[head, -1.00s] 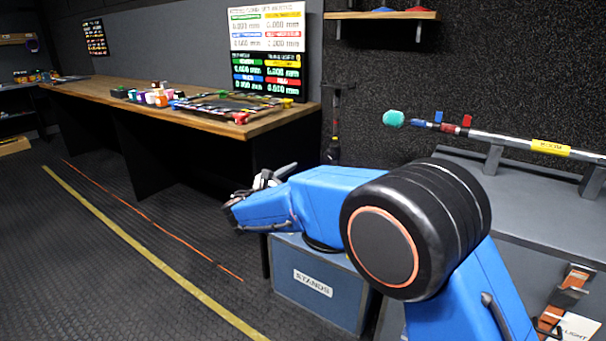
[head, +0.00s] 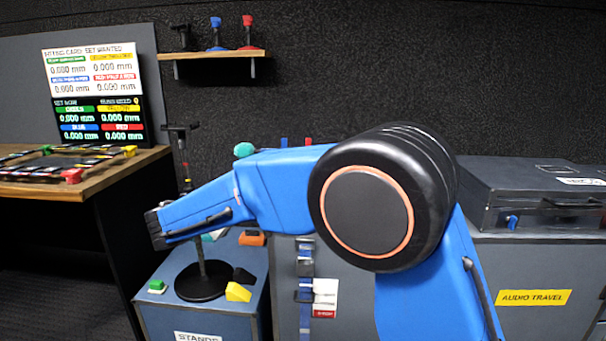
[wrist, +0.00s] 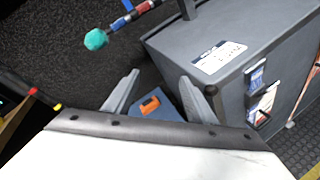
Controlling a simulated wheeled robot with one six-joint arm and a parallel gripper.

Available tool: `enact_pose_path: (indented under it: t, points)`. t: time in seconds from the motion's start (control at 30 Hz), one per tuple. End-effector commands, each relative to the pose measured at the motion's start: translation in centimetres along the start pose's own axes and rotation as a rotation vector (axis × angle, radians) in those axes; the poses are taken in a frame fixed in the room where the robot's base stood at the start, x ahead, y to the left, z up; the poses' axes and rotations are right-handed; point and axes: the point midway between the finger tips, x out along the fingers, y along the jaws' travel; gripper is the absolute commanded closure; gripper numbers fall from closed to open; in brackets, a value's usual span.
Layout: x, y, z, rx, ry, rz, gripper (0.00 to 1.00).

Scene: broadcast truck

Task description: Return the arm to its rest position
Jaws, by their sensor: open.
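My gripper (wrist: 158,92) shows in the wrist view with its two grey fingers spread wide apart and nothing between them. Beyond the fingers lies part of a blue case with an orange item (wrist: 149,105) on it. In the head view my blue arm is bent at its big black joint, and its forearm reaches left above the blue STANDS case (head: 197,337). The fingers cannot be made out clearly in the head view.
A wooden workbench (head: 120,172) is at left. A grey case (head: 535,190) is at right. A teal-tipped pole (wrist: 95,39) is near the gripper.

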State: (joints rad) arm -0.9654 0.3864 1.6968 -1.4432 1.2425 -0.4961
Motion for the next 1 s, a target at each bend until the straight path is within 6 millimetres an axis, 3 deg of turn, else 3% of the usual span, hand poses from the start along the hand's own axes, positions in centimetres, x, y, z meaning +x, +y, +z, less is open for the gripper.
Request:
enact_pose_path:
  t: [0.03,0.2,0.47,0.7,1.0]
  points:
    - [1.1,-1.9,2.6,0.043,0.005,-0.047,0.49]
    - [3.7,-8.5,9.2,0.197,0.032,-0.202,0.49]
    - [4.7,-19.4,17.5,0.453,0.057,-0.424,0.49]
    - [3.0,-29.1,23.0,0.709,0.068,-0.607,0.49]
    - [-1.6,-39.9,26.9,1.055,0.066,-0.806,0.49]
